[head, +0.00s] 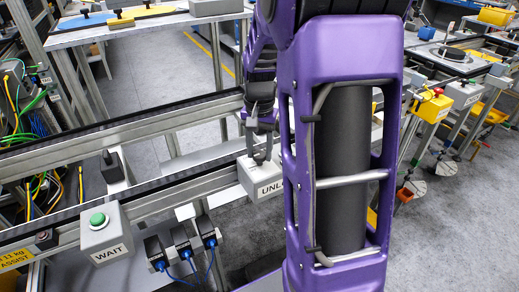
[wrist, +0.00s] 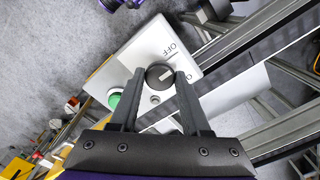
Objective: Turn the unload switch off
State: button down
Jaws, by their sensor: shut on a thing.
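The unload switch box (head: 258,180) is a white box on the conveyor rail in the head view, its "UNL..." label partly hidden by my purple arm. In the wrist view the box (wrist: 148,45) shows a black rotary knob (wrist: 159,75) with a light pointer line, an "OFF" mark, and another mark mostly hidden by a finger. A green button (wrist: 114,100) and a small round light part sit near the knob. My gripper (wrist: 155,85) has its two fingers on either side of the knob, shut on it. In the head view my gripper (head: 262,158) reaches down onto the box.
A grey box labelled WAIT (head: 101,238) with a green button stands at the front left. Blue-plugged connectors (head: 183,245) hang below the rail. A yellow box with a red button (head: 433,105) stands at the right. Metal rails run beside the switch box.

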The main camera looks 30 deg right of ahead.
aim_at(259, 154)
jog(key=shift+c, duration=1.8)
grip_release()
notch_tip(259, 154, up, 18)
jog(key=p, duration=0.2)
jog(key=shift+f, duration=0.2)
